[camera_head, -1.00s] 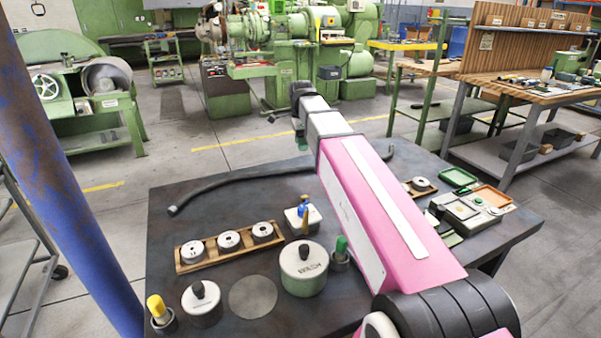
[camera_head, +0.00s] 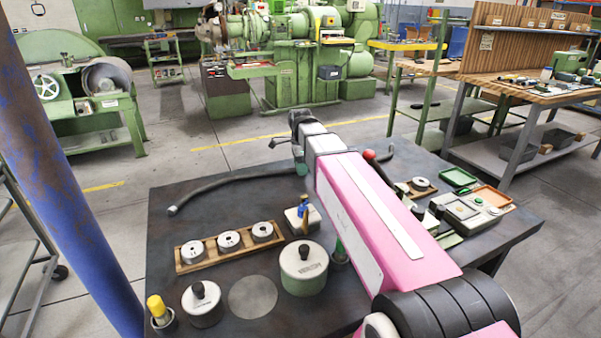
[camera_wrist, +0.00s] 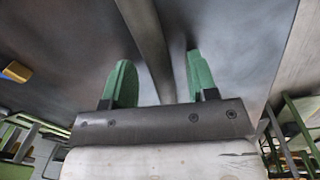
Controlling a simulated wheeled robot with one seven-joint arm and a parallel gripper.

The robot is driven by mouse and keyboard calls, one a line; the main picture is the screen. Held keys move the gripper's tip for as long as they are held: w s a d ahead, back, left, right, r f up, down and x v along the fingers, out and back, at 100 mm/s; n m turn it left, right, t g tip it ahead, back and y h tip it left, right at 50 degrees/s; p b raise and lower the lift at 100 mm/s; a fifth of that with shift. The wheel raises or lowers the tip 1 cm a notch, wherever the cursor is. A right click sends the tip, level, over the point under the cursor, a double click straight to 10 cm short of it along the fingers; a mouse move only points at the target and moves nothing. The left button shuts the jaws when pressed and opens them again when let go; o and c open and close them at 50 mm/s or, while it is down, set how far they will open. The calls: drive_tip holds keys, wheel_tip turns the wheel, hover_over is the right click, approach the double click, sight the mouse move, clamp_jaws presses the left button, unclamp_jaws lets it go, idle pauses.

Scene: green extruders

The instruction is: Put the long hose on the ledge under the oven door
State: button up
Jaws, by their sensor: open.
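The long hose (camera_head: 235,182) is dark grey and lies in a bend across the dark table. Its left end is near the table's left edge, and my arm hides part of its middle. My gripper (camera_head: 303,166) is over the hose, mostly hidden behind my arm. In the wrist view my gripper (camera_wrist: 158,76) is open, its two green fingers apart. The hose (camera_wrist: 146,40) runs between them, with a gap on each side. I cannot tell an oven door or its ledge in these views.
The table (camera_head: 165,250) also holds a wooden rack (camera_head: 205,258) of round pieces, lidded pots (camera_head: 303,270), a red-knobbed lever (camera_head: 369,155) and trays (camera_head: 490,195). A blue post (camera_head: 70,180) stands at the left. Green machines (camera_head: 290,70) stand behind, across open floor.

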clamp_jaws()
drive_tip(key=shift+r, duration=0.15)
